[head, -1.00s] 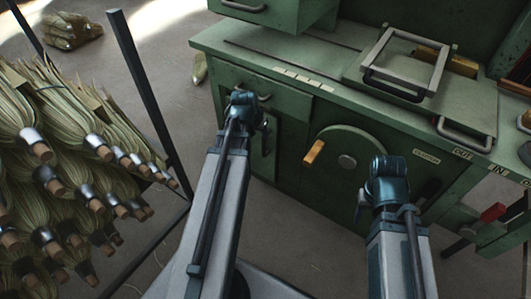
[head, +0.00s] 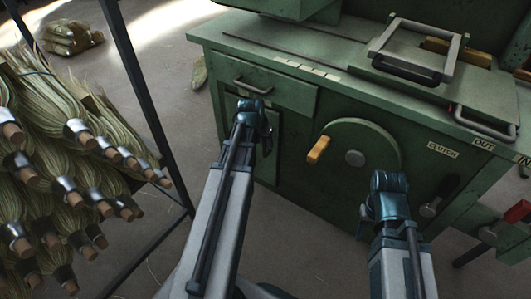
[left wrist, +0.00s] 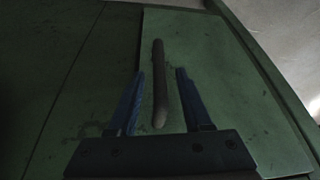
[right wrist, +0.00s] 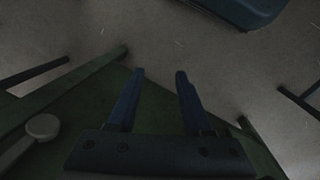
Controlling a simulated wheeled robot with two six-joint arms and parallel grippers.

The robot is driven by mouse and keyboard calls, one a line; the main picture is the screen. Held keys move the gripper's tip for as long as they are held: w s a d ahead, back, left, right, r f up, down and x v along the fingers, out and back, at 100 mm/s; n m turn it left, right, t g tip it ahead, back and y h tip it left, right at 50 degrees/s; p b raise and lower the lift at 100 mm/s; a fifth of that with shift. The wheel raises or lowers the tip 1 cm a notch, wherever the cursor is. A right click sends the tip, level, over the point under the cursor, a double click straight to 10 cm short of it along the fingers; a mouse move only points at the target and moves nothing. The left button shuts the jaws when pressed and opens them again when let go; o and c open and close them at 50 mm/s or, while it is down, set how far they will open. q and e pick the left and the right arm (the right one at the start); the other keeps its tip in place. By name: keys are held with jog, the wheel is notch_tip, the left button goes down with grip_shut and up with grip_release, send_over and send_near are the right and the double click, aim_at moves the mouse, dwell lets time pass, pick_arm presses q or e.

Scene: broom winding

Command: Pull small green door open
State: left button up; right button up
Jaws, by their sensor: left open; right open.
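The small green door (left wrist: 225,75) fills the middle and right of the left wrist view. Its dark bar handle (left wrist: 160,85) stands lengthwise between the open fingers of my left gripper (left wrist: 160,71), with a gap on each side. The door appears shut. In the head view, my left gripper (head: 262,140) is in front of the door, below a drawer (head: 262,93), and hides the handle and much of the door. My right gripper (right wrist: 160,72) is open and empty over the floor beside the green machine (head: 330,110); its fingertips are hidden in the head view.
A round wheel (head: 375,140) with a wooden knob (head: 318,150) is on the machine front between my arms. A rack of brooms (head: 75,150) stands at the left. A clutch lever (head: 430,208) and red-handled lever (head: 515,212) are at the right. Floor shows between rack and machine.

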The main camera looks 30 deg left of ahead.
aim_at(265, 146)
pick_arm(q)
jog(key=b+x, duration=0.3)
jog(key=x, duration=0.1)
jog(key=shift+f, duration=0.15)
grip_shut()
dwell(1.3)
